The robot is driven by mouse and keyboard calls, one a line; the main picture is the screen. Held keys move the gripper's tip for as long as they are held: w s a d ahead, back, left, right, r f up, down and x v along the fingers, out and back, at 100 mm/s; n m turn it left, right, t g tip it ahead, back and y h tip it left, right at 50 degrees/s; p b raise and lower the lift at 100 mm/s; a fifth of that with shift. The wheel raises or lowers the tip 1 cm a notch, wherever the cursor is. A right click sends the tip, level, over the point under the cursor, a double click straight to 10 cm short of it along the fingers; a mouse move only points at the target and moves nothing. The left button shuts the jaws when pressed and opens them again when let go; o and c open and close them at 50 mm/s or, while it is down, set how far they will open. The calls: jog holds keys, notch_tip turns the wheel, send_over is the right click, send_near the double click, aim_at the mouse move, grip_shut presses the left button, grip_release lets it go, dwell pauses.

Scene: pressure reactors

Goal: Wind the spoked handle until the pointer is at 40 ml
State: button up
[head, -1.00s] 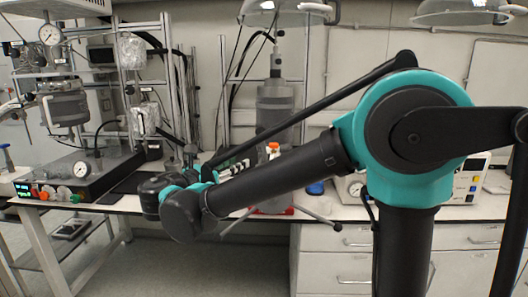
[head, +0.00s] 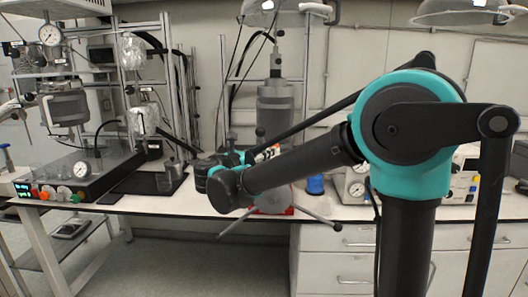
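A grey round body (head: 272,198) with thin rods spreading to both sides sits low at the bench's front edge; I cannot tell whether it is the spoked handle or a stand. My gripper (head: 266,154) is small and partly hidden behind my forearm, above this round body and in front of the grey cylinder (head: 276,103). Whether its fingers are open, or touch anything, does not show. No pointer or 40 ml mark can be read.
A dark hotplate-like box with a dial gauge (head: 81,169) and coloured knobs stands on the left bench. A blue cap (head: 315,185) and a white instrument (head: 465,178) are on the right. Metal frame posts (head: 223,88) rise behind. The floor at front left is clear.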

grip_shut()
jog(key=shift+w+a, duration=0.1)
dwell(0.5)
